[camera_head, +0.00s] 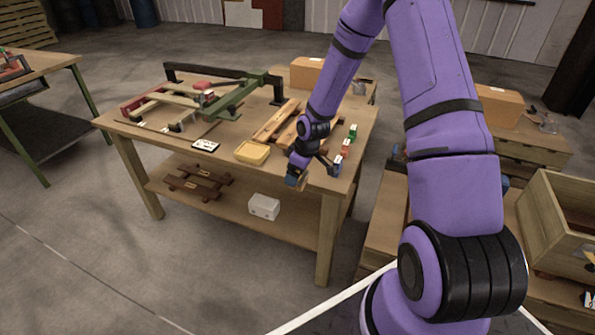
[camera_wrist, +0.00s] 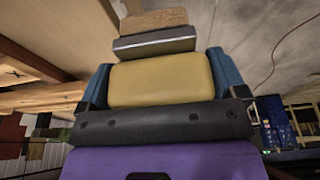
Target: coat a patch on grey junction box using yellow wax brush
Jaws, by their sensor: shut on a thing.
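A pale grey box (camera_head: 264,207), the only thing in view that looks like the junction box, sits on the lower shelf of the large wooden table. My gripper (camera_head: 297,172) is at the table's front edge, above and to the right of the box, apart from it. In the wrist view my gripper (camera_wrist: 163,78) has its blue fingers shut on both sides of the yellow handle of the wax brush (camera_wrist: 160,82). Beyond the handle are a dark grey collar and tan bristles. The brush is small and partly hidden in the head view.
On the large table (camera_head: 225,150) are a yellow tray (camera_head: 252,153), wooden slats, a green and black frame, and small coloured blocks along the right edge. A wooden rack (camera_head: 197,186) shares the lower shelf. Floor in front is clear. An open crate (camera_head: 555,225) stands right.

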